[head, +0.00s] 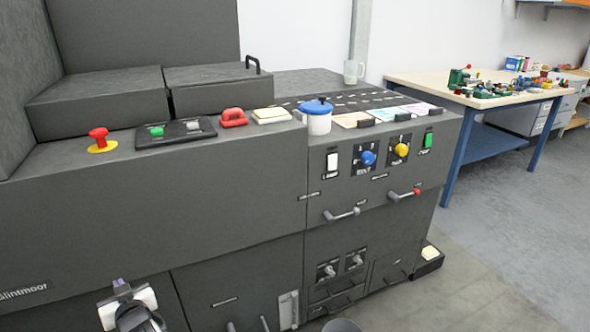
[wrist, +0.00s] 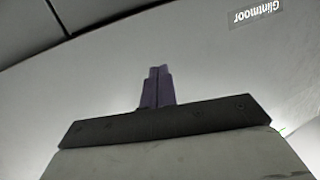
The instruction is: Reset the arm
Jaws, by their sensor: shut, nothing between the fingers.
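My gripper (wrist: 158,72) shows in the wrist view with its two purple fingers together and nothing between them. A pale grey machine panel lies beyond the fingertips, with an upside-down "Glintmoor" label at the upper right. In the head view part of my arm shows at the lower left, in front of the dark grey machine (head: 220,190).
The machine top carries a red stop button (head: 98,134), a black panel with a green button (head: 157,131), a red handle (head: 234,117) and a blue-lidded white pot (head: 318,120). Handles stick out from its front. A cluttered table (head: 425,81) stands at the right.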

